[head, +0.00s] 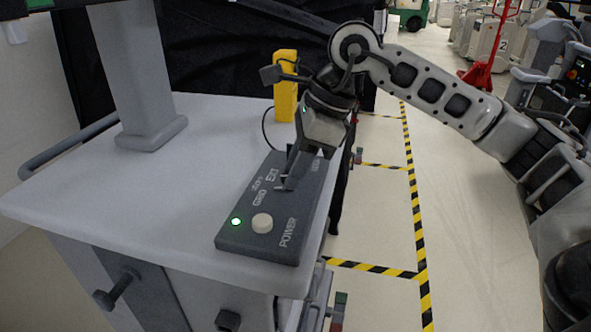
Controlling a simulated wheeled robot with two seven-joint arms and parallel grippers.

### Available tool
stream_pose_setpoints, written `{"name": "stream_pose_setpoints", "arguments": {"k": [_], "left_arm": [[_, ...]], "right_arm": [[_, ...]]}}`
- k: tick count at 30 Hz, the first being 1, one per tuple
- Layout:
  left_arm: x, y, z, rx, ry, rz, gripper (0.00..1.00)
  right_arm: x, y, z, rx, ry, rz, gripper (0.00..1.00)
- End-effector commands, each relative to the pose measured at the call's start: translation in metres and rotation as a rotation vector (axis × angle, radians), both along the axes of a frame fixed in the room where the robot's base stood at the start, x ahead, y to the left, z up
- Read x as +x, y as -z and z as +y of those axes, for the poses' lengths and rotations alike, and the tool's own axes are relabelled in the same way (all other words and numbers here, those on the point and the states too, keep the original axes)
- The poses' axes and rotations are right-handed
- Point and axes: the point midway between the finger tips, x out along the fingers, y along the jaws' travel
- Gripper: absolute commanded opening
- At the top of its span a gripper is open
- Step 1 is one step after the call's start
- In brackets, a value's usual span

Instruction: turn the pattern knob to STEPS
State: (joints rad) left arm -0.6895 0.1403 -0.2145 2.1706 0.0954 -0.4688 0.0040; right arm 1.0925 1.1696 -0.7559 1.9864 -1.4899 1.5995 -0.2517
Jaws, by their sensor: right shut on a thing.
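A dark grey control box (262,250) lies on the light grey cart top, with the words POWER, GRID and EXT readable and a smaller word too small to read surely. It has a lit green lamp (236,221) and a round beige button (262,223). My right gripper (289,180) points down onto the far half of the box and is shut on the pattern knob, which its fingers hide. I cannot tell which setting the knob points to. My left gripper is not in view.
A yellow upright device (285,88) with a black cable stands behind the box. A grey post (140,75) rises from the cart top (110,195), which is clear left of the box. Yellow-black tape (412,190) marks the floor on the right.

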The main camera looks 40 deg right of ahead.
Motion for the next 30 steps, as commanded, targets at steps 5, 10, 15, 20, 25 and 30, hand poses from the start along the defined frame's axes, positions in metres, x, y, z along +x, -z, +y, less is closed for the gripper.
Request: {"name": "stream_pose_setpoints", "arguments": {"k": [5, 10, 15, 20, 25, 30], "left_arm": [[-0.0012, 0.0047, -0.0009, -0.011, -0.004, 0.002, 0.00], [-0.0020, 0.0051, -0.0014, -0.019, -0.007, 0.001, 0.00], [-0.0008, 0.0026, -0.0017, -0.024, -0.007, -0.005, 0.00], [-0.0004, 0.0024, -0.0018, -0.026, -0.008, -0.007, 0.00], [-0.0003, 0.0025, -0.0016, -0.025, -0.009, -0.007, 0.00], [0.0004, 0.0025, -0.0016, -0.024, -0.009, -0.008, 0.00]], "right_arm": [[-0.0012, 0.0009, 0.0009, 0.000, 0.128, -0.001, 0.04], [-0.0018, 0.0004, 0.0012, 0.000, 0.221, 0.000, 0.04], [-0.0021, -0.0001, 0.0015, -0.001, 0.277, 0.000, 0.04], [-0.0022, -0.0004, 0.0016, -0.001, 0.301, 0.001, 0.04], [-0.0022, -0.0006, 0.0016, -0.001, 0.308, 0.000, 0.04], [-0.0021, -0.0006, 0.0015, -0.001, 0.307, 0.000, 0.04]]}}
